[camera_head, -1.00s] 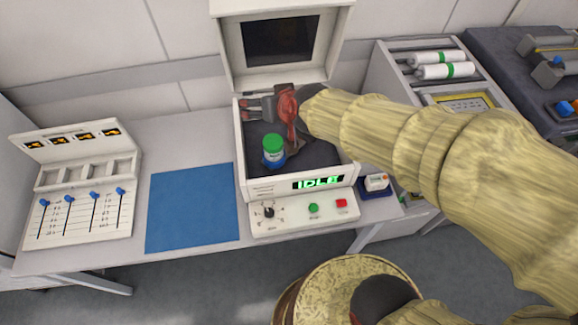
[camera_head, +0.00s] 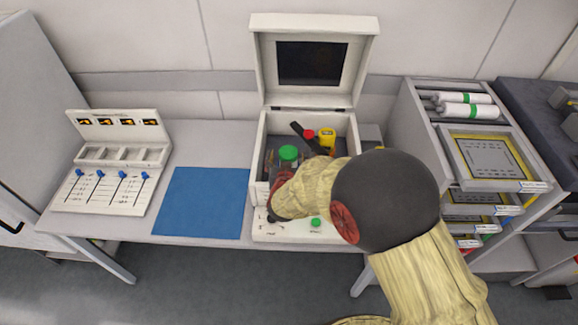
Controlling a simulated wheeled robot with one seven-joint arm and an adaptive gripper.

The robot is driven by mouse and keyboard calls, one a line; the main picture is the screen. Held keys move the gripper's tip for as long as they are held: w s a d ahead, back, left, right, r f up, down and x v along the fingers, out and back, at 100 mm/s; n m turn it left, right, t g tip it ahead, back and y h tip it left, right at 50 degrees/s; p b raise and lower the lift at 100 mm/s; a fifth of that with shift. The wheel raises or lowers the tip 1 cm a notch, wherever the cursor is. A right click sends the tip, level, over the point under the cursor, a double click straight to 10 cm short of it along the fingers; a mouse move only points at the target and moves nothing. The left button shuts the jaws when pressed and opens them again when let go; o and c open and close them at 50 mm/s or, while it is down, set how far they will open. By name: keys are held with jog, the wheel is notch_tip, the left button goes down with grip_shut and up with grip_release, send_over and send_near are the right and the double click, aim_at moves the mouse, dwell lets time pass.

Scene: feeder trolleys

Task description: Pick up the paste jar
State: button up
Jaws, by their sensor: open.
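The paste jar, with a green lid (camera_head: 288,153), stands inside the open white machine (camera_head: 254,152). Its body is mostly hidden by my gripper and arm. My gripper (camera_head: 276,162) is at the near left part of the machine's bay, just in front of and left of the jar. Its fingers are open but small and partly hidden by my wrist. I cannot tell whether they touch the jar or reach around it.
A yellow container (camera_head: 327,137) and a small red item (camera_head: 309,134) lie behind the jar. The machine's lid (camera_head: 257,58) stands raised. A blue mat (camera_head: 203,203) and a slider panel (camera_head: 108,190) are at left. A drawer rack (camera_head: 487,158) stands at right.

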aim_at(288, 154)
jog(key=b+x, duration=0.1)
jog(key=x, duration=0.3)
jog(key=shift+f, duration=0.25)
jog(key=shift+c, duration=0.8)
grip_shut()
jog(key=shift+r, duration=0.1)
